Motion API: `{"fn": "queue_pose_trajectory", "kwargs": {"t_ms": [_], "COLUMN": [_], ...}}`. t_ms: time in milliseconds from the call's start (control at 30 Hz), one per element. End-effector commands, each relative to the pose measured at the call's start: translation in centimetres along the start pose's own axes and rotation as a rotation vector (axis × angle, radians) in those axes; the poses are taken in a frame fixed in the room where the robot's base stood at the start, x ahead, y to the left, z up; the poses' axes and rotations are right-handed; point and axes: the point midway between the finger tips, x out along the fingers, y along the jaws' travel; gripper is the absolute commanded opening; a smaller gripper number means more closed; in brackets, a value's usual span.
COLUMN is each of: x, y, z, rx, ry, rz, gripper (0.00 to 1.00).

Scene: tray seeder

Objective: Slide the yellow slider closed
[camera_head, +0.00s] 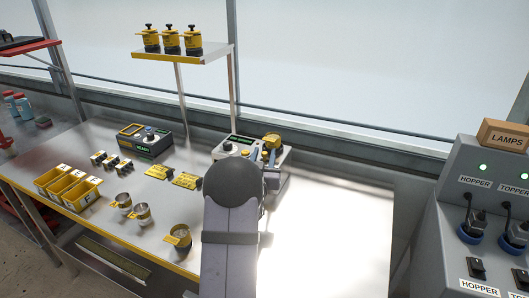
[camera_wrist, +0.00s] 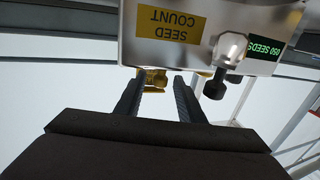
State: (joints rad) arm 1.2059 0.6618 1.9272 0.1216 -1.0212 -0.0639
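A grey seeder box (camera_head: 222,149) with a yellow part (camera_head: 272,141) on top stands at the back of the bench, partly hidden by my arm. In the wrist view the box (camera_wrist: 225,20) appears upside down, with a yellow "SEED COUNT" label. A small yellow piece (camera_wrist: 152,79), likely the slider, shows at the box's edge. My gripper (camera_wrist: 156,85) is open, its dark fingers apart, with the yellow piece seen between their tips. I cannot tell whether either finger touches it. How far the slider stands open is not clear.
A metal knob with a black end (camera_wrist: 217,82) sticks out beside the right finger. A dark box with a green display (camera_head: 155,146), yellow bins (camera_head: 65,190) and metal cups (camera_head: 141,214) stand left. A control panel (camera_head: 440,190) stands right. The bench's right part is clear.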

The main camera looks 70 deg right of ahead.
Motion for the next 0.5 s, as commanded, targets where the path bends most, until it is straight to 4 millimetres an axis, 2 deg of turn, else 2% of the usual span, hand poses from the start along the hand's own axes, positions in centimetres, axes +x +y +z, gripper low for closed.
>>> {"fn": "queue_pose_trajectory", "kwargs": {"t_ms": [200,467,500], "x": [1.03,1.11,1.11], "y": [0.02,0.02,0.01], "z": [0.01,0.04,0.03], "rx": [0.0,0.0,0.0], "ry": [0.0,0.0,0.0], "rz": [0.0,0.0,0.0], "gripper": [0.35,0.35,0.33]}}
